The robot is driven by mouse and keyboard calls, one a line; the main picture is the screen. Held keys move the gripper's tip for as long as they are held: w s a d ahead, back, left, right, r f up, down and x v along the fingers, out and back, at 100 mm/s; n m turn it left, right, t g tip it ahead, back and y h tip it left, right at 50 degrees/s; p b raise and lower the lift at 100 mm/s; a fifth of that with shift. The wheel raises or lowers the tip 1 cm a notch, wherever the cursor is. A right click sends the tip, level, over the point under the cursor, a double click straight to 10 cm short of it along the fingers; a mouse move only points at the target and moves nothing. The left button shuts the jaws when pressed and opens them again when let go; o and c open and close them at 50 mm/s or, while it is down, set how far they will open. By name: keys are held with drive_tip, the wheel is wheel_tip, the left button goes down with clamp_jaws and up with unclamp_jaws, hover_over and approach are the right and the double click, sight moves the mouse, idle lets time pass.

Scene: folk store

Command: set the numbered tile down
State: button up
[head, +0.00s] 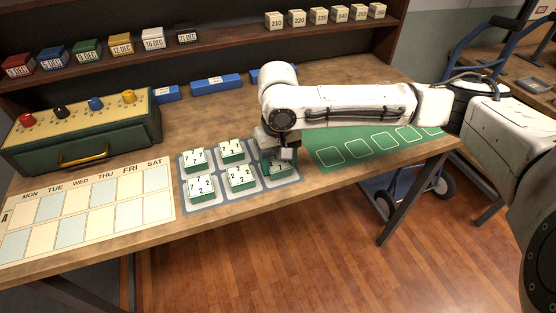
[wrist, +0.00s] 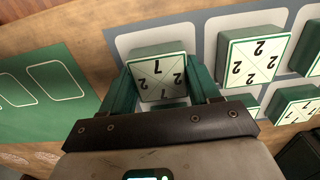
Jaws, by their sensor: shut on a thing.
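My gripper (wrist: 163,88) is shut on a green-sided numbered tile (wrist: 160,75), with one dark green finger on each side. The tile's white face shows crossing lines and the digits 2, 1 and 7. In the head view my gripper (head: 277,160) and the tile are at the right column of the grey-blue mat (head: 212,203), partly hidden by the arm. In the wrist view a pale square (wrist: 150,40) of the mat shows beyond the tile. I cannot tell whether the tile touches the mat.
Several similar tiles stand left of my gripper, including a front one (head: 240,178). A green mat with outlined squares (head: 358,148) lies to the right. A weekday calendar board (head: 90,210) and a green box with knobs (head: 85,140) are at left. A shelf (head: 200,45) runs behind.

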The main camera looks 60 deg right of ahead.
sight(278, 163)
drive_tip(key=o, duration=1.2)
drive_tip(key=shift+f, duration=0.1)
drive_tip(key=shift+c, duration=0.2)
wheel_tip(278, 163, up, 12)
drive_tip(key=shift+p, duration=0.35)
